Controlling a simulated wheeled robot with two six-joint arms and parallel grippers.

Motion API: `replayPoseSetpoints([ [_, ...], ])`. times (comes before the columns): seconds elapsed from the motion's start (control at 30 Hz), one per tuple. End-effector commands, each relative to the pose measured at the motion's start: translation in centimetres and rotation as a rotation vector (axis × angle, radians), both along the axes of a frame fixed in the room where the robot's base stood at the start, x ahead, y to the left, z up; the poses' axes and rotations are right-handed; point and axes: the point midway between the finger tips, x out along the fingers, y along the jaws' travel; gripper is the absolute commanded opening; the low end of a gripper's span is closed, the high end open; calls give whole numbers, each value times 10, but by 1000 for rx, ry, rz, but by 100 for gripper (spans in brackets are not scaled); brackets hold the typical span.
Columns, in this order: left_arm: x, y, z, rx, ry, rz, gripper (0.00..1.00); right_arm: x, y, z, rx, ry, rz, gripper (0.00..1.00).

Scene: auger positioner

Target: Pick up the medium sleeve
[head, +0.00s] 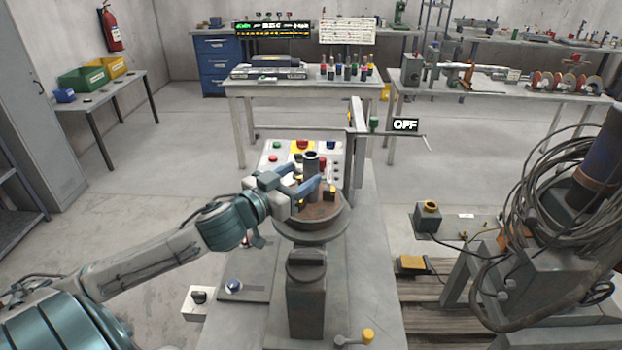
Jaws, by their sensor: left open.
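A dark grey, upright hollow cylinder, which looks like the medium sleeve (312,161), stands over the brown round turntable (318,211) at the middle of the head view. My left gripper (306,182) reaches in from the left, with its blue fingers open. The fingertips are close to the cylinder, at its left and near side. I cannot tell whether they touch it. The gripper hides the lower part of the cylinder. No other sleeve can be told for certain. My right gripper is out of view.
A control panel (329,150) with coloured buttons stands just behind the turntable. A grey upright post (359,145) rises at its right, near an "OFF" sign (405,125). A small yellow-brown block (329,193) sits on the turntable. Coiled cables and a dark machine fill the right side.

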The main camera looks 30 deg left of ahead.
Motion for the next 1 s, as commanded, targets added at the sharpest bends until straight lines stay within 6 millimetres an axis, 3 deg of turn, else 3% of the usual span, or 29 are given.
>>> replayPoseSetpoints([
  [0.17, 7, 1, 1, -3, -2, 2, 57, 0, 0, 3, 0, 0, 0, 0],
  [0.6, 48, 1, -1, -4, -2, 2, 57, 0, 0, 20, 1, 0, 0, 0],
  [0.97, 53, 0, -3, 0, 0, 0, 57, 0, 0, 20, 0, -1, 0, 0],
  [1.0, 53, 0, -3, 0, 0, 0, 51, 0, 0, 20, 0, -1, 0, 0],
])
